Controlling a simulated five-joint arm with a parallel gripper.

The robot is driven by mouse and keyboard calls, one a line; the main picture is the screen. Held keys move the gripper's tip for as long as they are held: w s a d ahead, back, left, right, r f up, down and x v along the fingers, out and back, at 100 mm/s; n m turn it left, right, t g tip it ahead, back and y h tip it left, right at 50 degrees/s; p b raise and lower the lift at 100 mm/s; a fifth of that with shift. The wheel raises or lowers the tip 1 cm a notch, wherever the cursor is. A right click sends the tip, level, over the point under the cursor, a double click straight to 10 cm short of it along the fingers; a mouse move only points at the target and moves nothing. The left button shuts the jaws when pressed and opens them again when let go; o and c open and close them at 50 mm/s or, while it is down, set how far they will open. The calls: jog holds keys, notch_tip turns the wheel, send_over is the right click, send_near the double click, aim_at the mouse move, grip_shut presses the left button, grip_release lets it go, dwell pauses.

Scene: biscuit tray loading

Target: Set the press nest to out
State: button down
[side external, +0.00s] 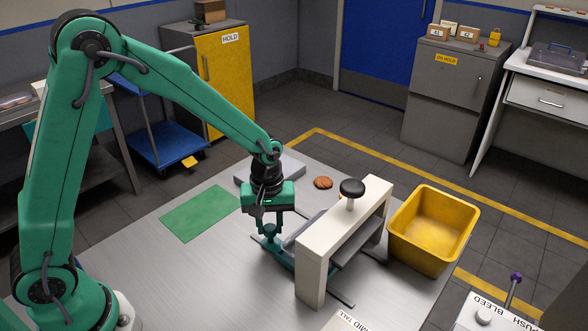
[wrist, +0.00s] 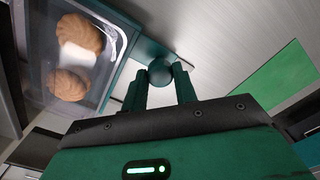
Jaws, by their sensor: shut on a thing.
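The white press (side external: 375,210) stands on the steel table with a black knob (side external: 352,187) on top. The teal press nest (side external: 283,257) juts out from the press on my gripper's side; the press hides part of it. In the wrist view a clear-lidded tray (wrist: 113,45) with biscuits (wrist: 75,38) and a white piece sits in the teal nest frame (wrist: 128,78). My gripper (side external: 268,232) points down at the nest's outer end. In the wrist view its fingers are shut on the nest's dark green ball knob (wrist: 160,71).
A yellow crate (side external: 432,235) stands right of the press. A loose brown biscuit (side external: 323,183) lies behind it. A green mat (side external: 212,212) lies flat at left, and a grey slab (side external: 285,167) is behind my gripper. The table's front left is clear.

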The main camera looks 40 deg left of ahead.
jog(key=a, duration=1)
jog(key=shift+a, duration=0.4)
jog(key=c, duration=1.1)
grip_release()
jog(key=shift+r, duration=0.15)
notch_tip(320, 180, up, 8)
jog(key=shift+f, duration=0.2)
jog(key=shift+r, duration=0.1)
